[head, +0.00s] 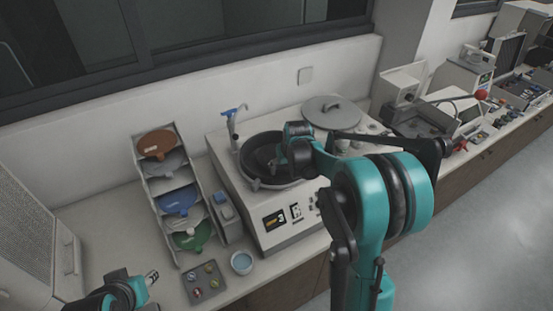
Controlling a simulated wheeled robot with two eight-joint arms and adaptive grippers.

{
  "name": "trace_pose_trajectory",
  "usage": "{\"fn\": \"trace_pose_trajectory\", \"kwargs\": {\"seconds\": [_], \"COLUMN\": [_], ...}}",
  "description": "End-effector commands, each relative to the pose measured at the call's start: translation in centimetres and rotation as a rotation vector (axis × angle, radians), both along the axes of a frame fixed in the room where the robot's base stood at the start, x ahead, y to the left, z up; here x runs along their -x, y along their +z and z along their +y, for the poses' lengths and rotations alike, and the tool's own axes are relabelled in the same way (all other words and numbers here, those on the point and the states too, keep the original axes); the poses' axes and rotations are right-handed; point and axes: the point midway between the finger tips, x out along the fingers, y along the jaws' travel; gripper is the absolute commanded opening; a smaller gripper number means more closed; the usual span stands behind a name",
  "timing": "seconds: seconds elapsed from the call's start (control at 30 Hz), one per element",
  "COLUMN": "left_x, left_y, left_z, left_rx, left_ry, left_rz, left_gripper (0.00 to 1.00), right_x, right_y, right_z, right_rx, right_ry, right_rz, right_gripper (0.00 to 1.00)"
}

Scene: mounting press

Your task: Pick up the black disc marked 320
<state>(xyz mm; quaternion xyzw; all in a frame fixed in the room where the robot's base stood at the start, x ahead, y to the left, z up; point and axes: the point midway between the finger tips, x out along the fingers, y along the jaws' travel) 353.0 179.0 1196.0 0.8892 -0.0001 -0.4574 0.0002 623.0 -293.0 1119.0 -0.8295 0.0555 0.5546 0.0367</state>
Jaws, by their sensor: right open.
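A dark round bowl (256,150) is set in the top of a white polishing machine (290,238). The surface inside is black, but I cannot tell whether it is the disc, and no 320 marking is readable. My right gripper (278,160) is open over the right part of the bowl. Its own arm partly hides it, and I cannot tell whether the fingers touch anything. My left gripper (152,277) is low at the left, above the counter and away from the bowl; its finger opening is too small to judge.
A slanted rack (148,207) holds brown, grey, blue and green discs left of the machine. A round grey lid (335,112) lies behind the bowl to the right. A small tray (204,283) and a blue-filled cup (241,263) stand in front. A tap (232,120) rises at the bowl's left.

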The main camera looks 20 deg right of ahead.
Motion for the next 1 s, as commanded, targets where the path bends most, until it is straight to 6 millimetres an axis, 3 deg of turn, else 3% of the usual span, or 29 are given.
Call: {"fn": "trace_pose_trajectory", "kwargs": {"seconds": [0.1, 0.37, 0.6, 0.63, 1.0], "left_x": [0.00, 0.00, 0.00, 0.00, -0.01], "left_y": [-0.19, -0.16, -0.16, -0.16, -0.13], "left_z": [0.00, 0.00, 0.00, 0.00, 0.00], "left_rx": [0.000, 0.000, 0.000, 0.000, 0.000], "left_ry": [0.000, 0.000, 0.000, 0.000, 0.000], "left_rz": [0.000, 0.000, 0.000, 0.000, 0.000], "left_gripper": [0.36, 0.36, 0.36, 0.36, 0.36], "right_x": [-0.52, -0.62, -0.61, -0.60, -0.60], "right_y": [-1.24, -1.46, -1.45, -1.44, -1.23], "right_z": [-0.06, -0.06, -0.06, -0.06, -0.06], "right_rx": [0.000, 0.000, 0.000, 0.000, 0.000], "right_ry": [0.000, 0.000, 0.000, 0.000, 0.000], "right_rz": [0.000, 0.000, 0.000, 0.000, -0.001], "right_gripper": [0.65, 0.65, 0.04, 0.00, 0.00]}}
